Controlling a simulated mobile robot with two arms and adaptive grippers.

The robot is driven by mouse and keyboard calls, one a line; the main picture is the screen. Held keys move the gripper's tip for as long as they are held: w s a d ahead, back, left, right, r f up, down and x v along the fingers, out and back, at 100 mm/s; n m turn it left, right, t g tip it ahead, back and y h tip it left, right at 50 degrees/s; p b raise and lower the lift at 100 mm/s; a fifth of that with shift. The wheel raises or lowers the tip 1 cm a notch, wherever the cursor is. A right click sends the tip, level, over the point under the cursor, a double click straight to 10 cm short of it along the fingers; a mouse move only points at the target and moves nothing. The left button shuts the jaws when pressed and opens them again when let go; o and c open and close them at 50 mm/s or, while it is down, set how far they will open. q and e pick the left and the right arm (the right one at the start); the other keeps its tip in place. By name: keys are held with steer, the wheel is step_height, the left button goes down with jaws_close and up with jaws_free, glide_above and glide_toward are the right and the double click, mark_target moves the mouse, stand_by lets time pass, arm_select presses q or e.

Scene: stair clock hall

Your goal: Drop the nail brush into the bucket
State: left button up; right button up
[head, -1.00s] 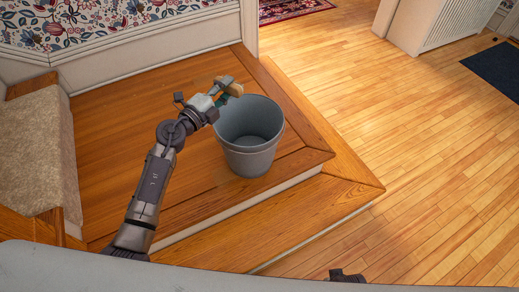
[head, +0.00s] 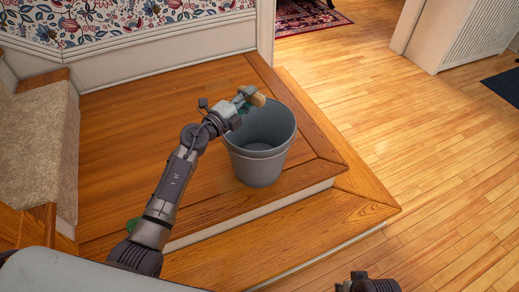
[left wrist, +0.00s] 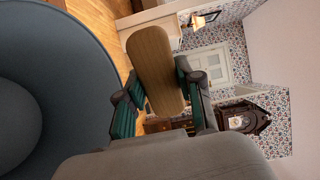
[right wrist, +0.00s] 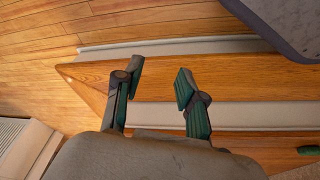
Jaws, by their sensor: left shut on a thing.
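The nail brush (head: 256,99) is a small tan wooden block. My left gripper (head: 246,95) is shut on it at the upper left rim of the bucket. In the left wrist view the brush (left wrist: 153,62) lies between the two green-padded fingers (left wrist: 155,95); its bristles do not show. The grey bucket (head: 258,165) stands upright on the wooden landing, and its visible inside looks empty. The bucket's rim and wall (left wrist: 70,50) fill the left of the left wrist view. My right gripper (right wrist: 158,80) is open and empty, above the step edge.
The wooden landing (head: 130,130) has a step edge (head: 350,205) down to the light plank floor (head: 440,150). Carpeted stairs (head: 40,130) rise at the left. A small green thing (head: 133,225) lies on the landing beside my left arm, partly hidden.

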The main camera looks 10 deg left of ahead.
arm_select(q)
step_height(320, 180, down, 2)
steer(key=b, duration=0.2)
steer(key=shift+f+b, duration=0.15)
steer(key=shift+b, duration=0.15)
step_height(320, 180, down, 2)
steer(key=shift+b, duration=1.25)
arm_select(e)
step_height(320, 180, up, 9)
steer(key=t, duration=0.1)
steer(key=shift+t, duration=0.3)
arm_select(q)
steer(key=o, duration=1.1)
